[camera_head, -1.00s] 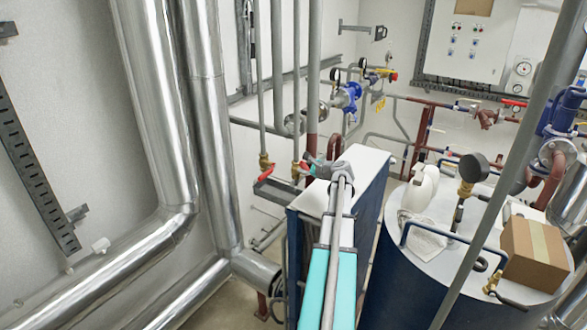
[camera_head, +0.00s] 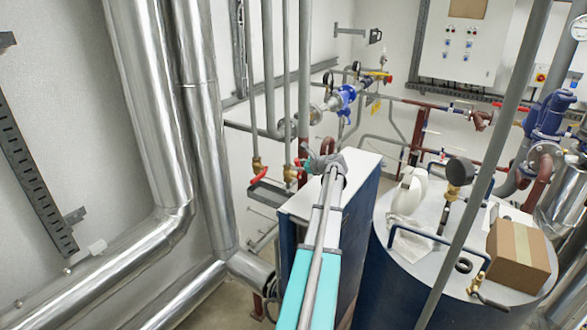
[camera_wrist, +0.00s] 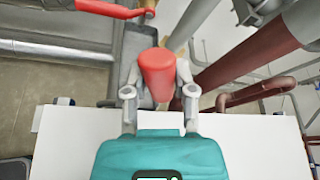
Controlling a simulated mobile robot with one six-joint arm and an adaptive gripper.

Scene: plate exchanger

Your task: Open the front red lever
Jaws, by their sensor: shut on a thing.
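A red lever (camera_wrist: 157,68) points toward the wrist camera, with its rounded end between the two grey fingers of my gripper (camera_wrist: 159,92). The fingers are shut on it from both sides. In the head view my gripper (camera_head: 308,163) reaches past the far end of the white-topped unit, to the small valves on the vertical pipes. The held lever is only a small red patch there, mostly hidden by the gripper. A second red lever (camera_head: 258,176) sits on the valve to the left, and it also shows at the upper left of the wrist view (camera_wrist: 108,9).
The white-topped blue unit (camera_head: 362,166) lies under my arm. Vertical grey pipes (camera_head: 304,80) rise beside the gripper. Large silver pipes (camera_head: 150,90) fill the left. A round tank with a cardboard box (camera_head: 519,257) stands at the right.

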